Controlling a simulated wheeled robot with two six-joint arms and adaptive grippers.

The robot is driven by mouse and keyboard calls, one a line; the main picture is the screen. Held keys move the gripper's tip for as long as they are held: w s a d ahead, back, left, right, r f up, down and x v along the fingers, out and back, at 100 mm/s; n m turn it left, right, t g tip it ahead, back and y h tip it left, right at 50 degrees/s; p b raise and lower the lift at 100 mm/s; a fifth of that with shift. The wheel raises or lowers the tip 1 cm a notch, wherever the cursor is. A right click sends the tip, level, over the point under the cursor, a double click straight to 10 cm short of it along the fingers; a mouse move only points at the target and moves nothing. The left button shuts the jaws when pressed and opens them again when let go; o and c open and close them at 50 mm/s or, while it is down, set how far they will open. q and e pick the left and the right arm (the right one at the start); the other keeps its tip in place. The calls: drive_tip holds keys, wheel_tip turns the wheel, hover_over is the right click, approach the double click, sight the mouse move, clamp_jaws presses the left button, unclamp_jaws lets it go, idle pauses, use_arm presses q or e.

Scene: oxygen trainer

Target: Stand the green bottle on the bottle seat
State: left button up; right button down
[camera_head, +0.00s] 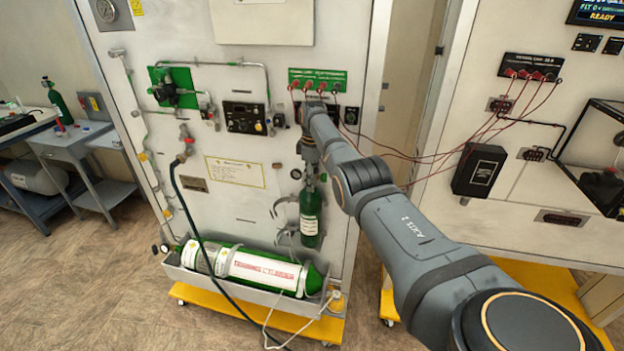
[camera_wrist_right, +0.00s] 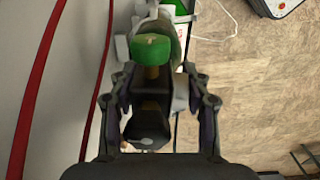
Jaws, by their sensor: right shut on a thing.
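The green bottle (camera_head: 310,218) is upright in front of the white panel, below my right gripper (camera_head: 311,160). My right gripper is shut on the valve at its top. In the right wrist view, the fingers (camera_wrist_right: 163,105) stand on both sides of the grey valve body, and a green knob (camera_wrist_right: 155,50) shows beyond it. Grey curved clips (camera_head: 284,206) stick out from the panel just left of the bottle. I cannot tell whether they touch it. I cannot clearly make out the bottle seat or whether anything bears the bottle's base. My left gripper is not in view.
A large green and white cylinder (camera_head: 250,268) lies in a tray below the bottle. A black hose (camera_head: 187,215) hangs to the left. Red cables (camera_head: 430,157) run from the panel to the right cabinet. Another green bottle (camera_head: 57,103) stands at far left.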

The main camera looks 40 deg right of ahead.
drive_tip(key=shift+w+d+r, duration=0.1)
drive_tip(key=shift+r, duration=0.15)
